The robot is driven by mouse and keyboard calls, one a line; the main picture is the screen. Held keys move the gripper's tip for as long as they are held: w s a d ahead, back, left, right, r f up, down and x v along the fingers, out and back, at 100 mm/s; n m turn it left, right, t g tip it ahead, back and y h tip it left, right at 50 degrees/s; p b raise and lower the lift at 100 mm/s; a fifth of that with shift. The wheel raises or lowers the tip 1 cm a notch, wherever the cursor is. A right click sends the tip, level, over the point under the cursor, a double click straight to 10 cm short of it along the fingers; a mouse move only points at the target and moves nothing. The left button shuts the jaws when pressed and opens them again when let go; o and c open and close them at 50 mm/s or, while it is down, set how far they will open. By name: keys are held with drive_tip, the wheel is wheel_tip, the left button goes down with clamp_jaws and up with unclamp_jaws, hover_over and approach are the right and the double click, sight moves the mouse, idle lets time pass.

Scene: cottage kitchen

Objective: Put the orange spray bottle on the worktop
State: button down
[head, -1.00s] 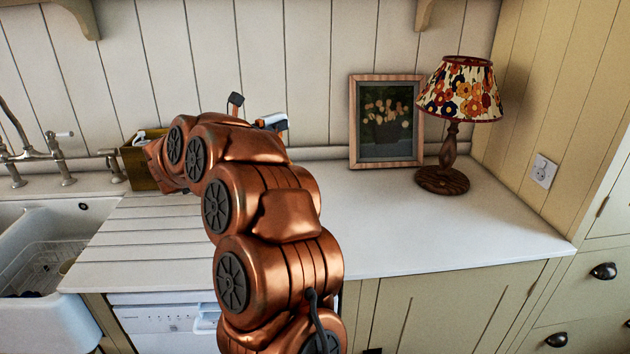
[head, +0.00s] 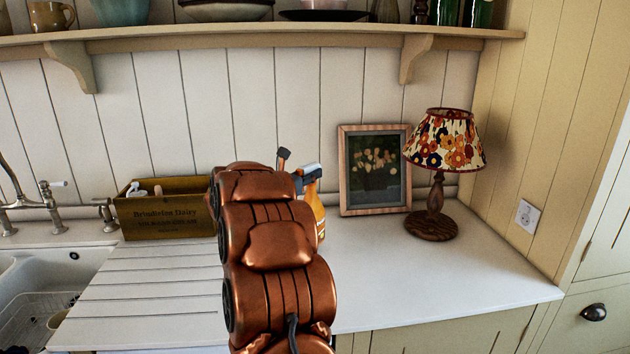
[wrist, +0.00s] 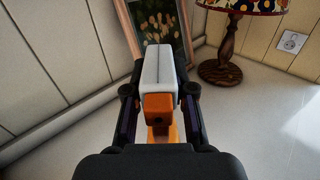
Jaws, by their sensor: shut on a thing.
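The orange spray bottle (head: 316,207) with its grey and orange spray head shows partly in the head view, just right of my copper arm. In the wrist view the bottle's spray head (wrist: 158,85) is between the two dark fingers of my gripper (wrist: 160,112), which is shut on it. The bottle looks roughly upright over the white worktop (head: 420,268). My arm hides its lower part in the head view, so I cannot tell whether its base touches the worktop.
A framed picture (head: 374,170) leans at the wall, with a flowered lamp (head: 436,195) to its right. A wooden box (head: 165,215) stands by the sink (head: 45,290) at the left. A shelf (head: 250,38) runs above. The worktop's front right is clear.

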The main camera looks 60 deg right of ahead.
sight(310, 187)
drive_tip(key=shift+s+d, duration=0.35)
drive_tip(key=shift+d, duration=0.4)
drive_tip(key=shift+f+p, duration=1.1)
drive_tip(key=shift+f, duration=0.7)
drive_tip(key=shift+f+b, duration=0.15)
drive_tip(key=shift+b, duration=0.15)
drive_tip(key=c, duration=1)
unclamp_jaws()
